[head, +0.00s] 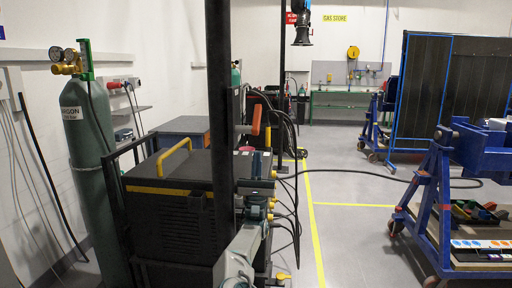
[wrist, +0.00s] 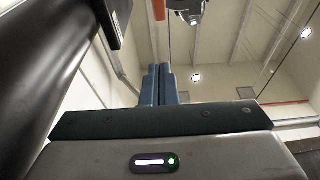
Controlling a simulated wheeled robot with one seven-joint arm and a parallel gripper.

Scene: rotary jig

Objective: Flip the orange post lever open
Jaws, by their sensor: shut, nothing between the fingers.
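The orange post lever (head: 256,116) is in the middle of the head view. It stands up, slightly tilted, from a short grey bracket beside a tall black post (head: 219,110). My gripper (head: 257,164) points up just below the lever in the head view, with a gap between them. Its blue-grey fingers (wrist: 158,84) are together and empty in the wrist view. An orange piece (wrist: 158,10) at the top edge of the wrist view, past the fingertips, may be the lever; most of it is cut off.
A black machine with a yellow handle (head: 174,157) stands left of my arm, beside a green gas cylinder (head: 88,125). A blue stand (head: 432,190) is at the right. The floor (head: 345,230) between is clear, apart from a cable.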

